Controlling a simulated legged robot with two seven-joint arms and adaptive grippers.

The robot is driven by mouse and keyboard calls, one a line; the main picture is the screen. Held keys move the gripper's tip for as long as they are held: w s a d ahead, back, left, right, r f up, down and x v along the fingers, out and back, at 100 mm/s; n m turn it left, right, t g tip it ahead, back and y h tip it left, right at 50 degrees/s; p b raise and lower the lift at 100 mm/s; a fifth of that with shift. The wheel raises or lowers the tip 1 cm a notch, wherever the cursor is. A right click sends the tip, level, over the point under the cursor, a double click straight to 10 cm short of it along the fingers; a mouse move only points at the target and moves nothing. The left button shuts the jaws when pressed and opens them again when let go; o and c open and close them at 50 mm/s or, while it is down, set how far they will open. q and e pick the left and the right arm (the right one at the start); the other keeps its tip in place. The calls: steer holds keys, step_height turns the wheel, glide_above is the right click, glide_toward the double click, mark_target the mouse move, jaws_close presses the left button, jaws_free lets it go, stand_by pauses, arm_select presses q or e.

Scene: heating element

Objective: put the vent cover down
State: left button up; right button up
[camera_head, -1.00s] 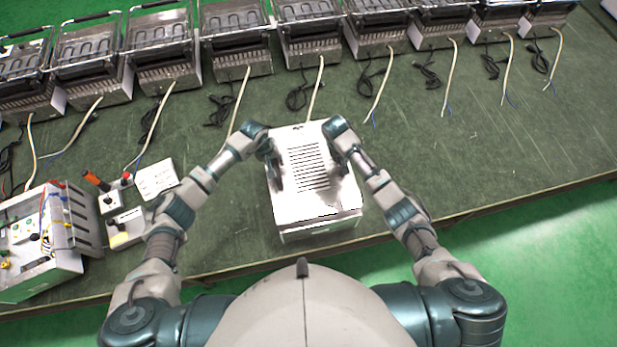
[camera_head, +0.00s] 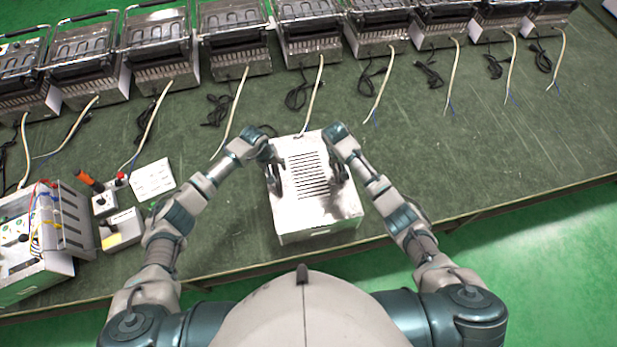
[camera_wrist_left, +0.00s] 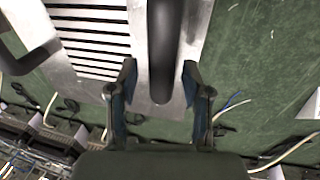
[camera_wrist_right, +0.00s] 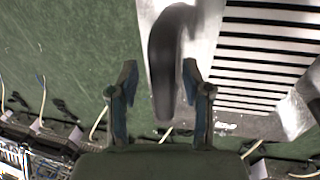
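The silvery vent cover (camera_head: 307,208), with a row of dark slots and two dark handles, lies face up at the table's near edge in the head view. It appears level, with a pale front side (camera_head: 322,234) below it. I cannot tell cover from box beneath. My left gripper (camera_wrist_left: 160,78) is open, its fingers apart on either side of the left handle (camera_wrist_left: 163,45). My right gripper (camera_wrist_right: 159,78) is open around the right handle (camera_wrist_right: 166,60), with gaps beside it. In the head view, the left gripper (camera_head: 268,158) is above the cover's left part.
A row of metal heater units (camera_head: 235,45) with loose cables stands along the back of the green table (camera_head: 480,140). At left are a wired test box (camera_head: 35,235), a small control box (camera_head: 122,228) and a white card (camera_head: 152,179). The table's right side is clear.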

arm_select(q)
steer(key=shift+d+r, duration=0.1)
steer(key=shift+d, duration=0.05)
arm_select(e)
steer(key=shift+d, duration=0.1)
arm_select(q)
steer(key=shift+r, duration=0.25)
steer(key=w+v, duration=0.1)
steer(key=v, duration=1)
steer(key=shift+s+a, duration=0.2)
steer(key=shift+s, duration=0.25)
arm_select(e)
steer(key=w+v, duration=0.1)
steer(key=v, duration=1.1)
steer(key=shift+s+a, duration=0.2)
steer(key=shift+s, duration=0.25)
arm_select(q)
steer(key=shift+s, duration=0.1)
arm_select(e)
steer(key=shift+s+f, duration=0.1)
steer(key=shift+f, duration=0.05)
